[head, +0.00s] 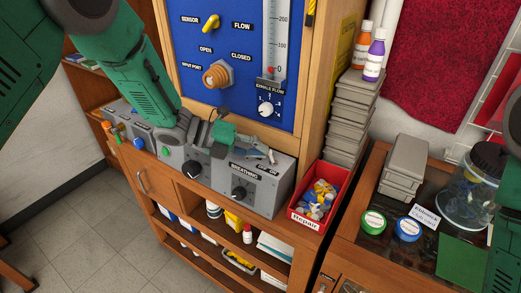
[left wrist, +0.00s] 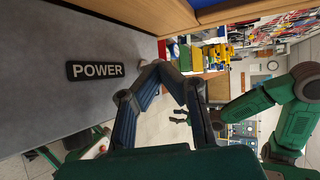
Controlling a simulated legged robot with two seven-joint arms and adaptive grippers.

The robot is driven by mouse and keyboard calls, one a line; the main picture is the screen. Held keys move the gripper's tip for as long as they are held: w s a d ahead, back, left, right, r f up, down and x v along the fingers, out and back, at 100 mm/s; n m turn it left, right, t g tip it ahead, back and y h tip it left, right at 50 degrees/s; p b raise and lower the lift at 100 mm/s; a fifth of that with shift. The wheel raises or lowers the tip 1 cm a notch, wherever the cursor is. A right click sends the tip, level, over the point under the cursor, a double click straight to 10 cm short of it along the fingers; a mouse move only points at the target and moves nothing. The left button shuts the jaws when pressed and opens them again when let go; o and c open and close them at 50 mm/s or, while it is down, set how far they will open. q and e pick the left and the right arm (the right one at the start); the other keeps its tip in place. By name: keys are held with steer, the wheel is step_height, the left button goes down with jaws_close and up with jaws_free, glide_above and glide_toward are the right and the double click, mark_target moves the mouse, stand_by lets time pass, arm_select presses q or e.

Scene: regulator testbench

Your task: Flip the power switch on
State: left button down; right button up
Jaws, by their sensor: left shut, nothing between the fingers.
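The grey control box (head: 205,168) stands on the wooden cabinet below the blue panel. My left gripper (head: 270,155) reaches over the right part of its top and is shut and empty. In the left wrist view, its fingertips (left wrist: 161,67) meet just right of the black POWER label (left wrist: 97,70) on the grey box face. A small pale piece at the fingertips may be the power switch. It is mostly hidden, so its position and any contact are unclear. My right arm (left wrist: 300,110) shows in the left wrist view; its gripper (left wrist: 182,115) is small and partly covered.
A red Repair bin (head: 307,221) with small parts stands right of the box. Stacked grey cases (head: 350,115) with two bottles stand behind it. A dark-topped bench at the right holds a glass jar (head: 470,190) and two round tins. Floor is free at lower left.

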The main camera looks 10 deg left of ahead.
arm_select(q)
steer(key=shift+r, duration=0.15)
steer(key=shift+r+p, duration=0.45)
steer(key=shift+r, duration=0.25)
